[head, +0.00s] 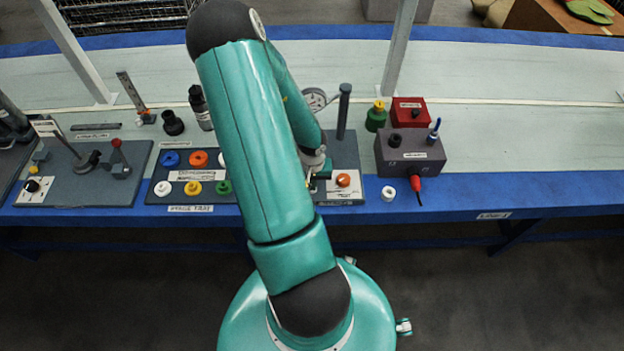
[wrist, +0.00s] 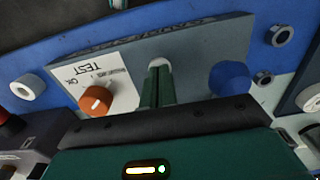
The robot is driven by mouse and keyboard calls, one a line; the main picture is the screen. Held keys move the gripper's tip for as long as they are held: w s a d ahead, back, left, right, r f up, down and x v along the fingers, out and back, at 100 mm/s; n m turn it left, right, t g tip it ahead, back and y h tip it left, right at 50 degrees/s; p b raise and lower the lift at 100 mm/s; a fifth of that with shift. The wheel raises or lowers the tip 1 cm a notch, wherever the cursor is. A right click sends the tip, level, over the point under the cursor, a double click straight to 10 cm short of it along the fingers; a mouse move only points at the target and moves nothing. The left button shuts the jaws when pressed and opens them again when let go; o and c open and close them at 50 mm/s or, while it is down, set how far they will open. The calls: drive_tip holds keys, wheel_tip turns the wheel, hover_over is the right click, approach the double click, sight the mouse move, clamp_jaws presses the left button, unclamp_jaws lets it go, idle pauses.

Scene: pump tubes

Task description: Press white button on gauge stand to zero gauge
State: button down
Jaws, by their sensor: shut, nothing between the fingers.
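The gauge stand (head: 346,153) is at the table's front edge in the head view, right of my arm, with a round dial gauge (head: 315,98) and a dark post (head: 343,108). Its base plate (wrist: 205,50) fills the middle of the wrist view. The white button (wrist: 159,62) shows there as a pale round edge right at the tips of my gripper (wrist: 160,70). My gripper is shut and empty, its fingers pointing at the button and partly covering it. I cannot tell whether the tips touch it. In the head view my arm hides the button.
An orange knob (wrist: 97,101) sits on a white TEST panel beside the fingers. A blue round part (wrist: 229,78) is on the other side. In the head view, a white ring (head: 388,193) and a grey box (head: 410,152) stand to the right; a tray of coloured rings (head: 180,205) lies left.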

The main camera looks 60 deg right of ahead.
drive_tip(key=shift+a+f, duration=0.15)
drive_tip(key=shift+f, duration=0.05)
wheel_tip(320, 180, up, 14)
drive_tip(key=shift+r, duration=0.2)
idle(0.3)
idle(1.3)
drive_tip(key=w+a+r+n+t+y, duration=0.1)
drive_tip(key=w+a+r+n+t, duration=0.15)
drive_tip(key=w+a+r, duration=0.55)
drive_tip(key=w+a+r+n+t+y, duration=0.1)
drive_tip(key=w+a+r+n, duration=0.3)
drive_tip(key=w+a+r, duration=0.45)
drive_tip(key=s+a+r+n+t+h, duration=0.1)
drive_tip(key=s+a+r+n, duration=0.2)
drive_tip(key=a, duration=0.7)
drive_tip(key=s+a+r+n+t, duration=0.1)
drive_tip(key=s+a+r+n, duration=0.2)
drive_tip(key=a+r, duration=0.5)
drive_tip(key=shift+a+r+h, duration=0.2)
drive_tip(key=shift+a+h, duration=0.2)
drive_tip(key=shift+a, duration=0.5)
